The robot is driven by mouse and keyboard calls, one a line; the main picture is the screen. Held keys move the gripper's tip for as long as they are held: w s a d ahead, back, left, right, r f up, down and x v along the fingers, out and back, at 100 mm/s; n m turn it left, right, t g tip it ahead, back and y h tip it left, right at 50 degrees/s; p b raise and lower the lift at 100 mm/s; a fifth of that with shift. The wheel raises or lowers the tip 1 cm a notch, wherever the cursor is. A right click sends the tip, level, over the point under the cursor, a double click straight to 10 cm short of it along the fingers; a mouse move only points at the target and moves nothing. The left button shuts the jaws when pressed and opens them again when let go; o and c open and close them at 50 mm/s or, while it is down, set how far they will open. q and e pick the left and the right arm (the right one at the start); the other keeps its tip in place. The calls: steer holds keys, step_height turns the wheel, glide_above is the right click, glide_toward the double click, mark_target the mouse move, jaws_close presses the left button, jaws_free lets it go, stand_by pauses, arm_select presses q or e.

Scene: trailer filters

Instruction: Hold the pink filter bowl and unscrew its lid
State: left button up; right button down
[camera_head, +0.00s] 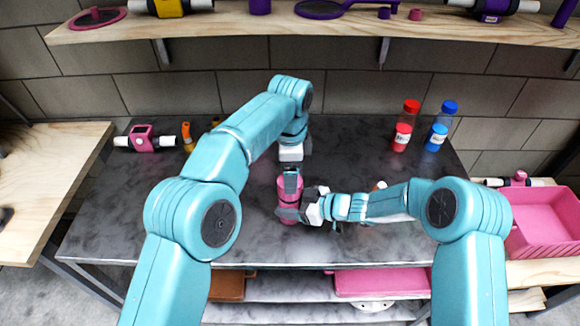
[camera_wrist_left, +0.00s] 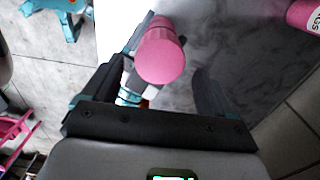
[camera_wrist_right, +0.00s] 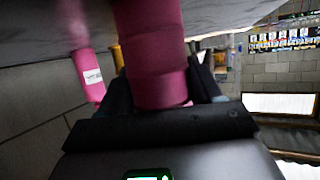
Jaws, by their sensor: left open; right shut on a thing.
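The pink filter bowl (camera_head: 288,214) stands upright on the dark table, with its pink lid (camera_wrist_left: 162,58) on top. My right gripper (camera_head: 300,211) is shut around the side of the bowl, coming in from the right; the bowl fills the space between its fingers in the right wrist view (camera_wrist_right: 158,75). My left gripper (camera_head: 291,176) points down from above, over the lid. In the left wrist view its two fingers (camera_wrist_left: 172,75) are spread, with the lid between them nearer the left finger. Whether a finger touches the lid cannot be told.
A pink bin (camera_head: 545,222) is at the right. A wooden shelf (camera_head: 330,27) hangs above; the left tabletop is clear.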

mark_target(290, 204)
arm_select(q)
steer(key=m, duration=0.2)
steer(key=r+m, duration=0.1)
steer(key=m, duration=0.1)
steer(key=shift+r, duration=0.2)
steer(key=m, duration=0.2)
steer(key=r+m, duration=0.1)
steer(key=m, duration=0.1)
steer(key=shift+m, duration=0.3)
steer(key=shift+s, duration=0.1)
steer(key=shift+m, duration=0.3)
step_height(290, 204, down, 8)
steer(key=shift+r, duration=0.1)
steer(key=c, duration=1.1)
steer(key=n, duration=1)
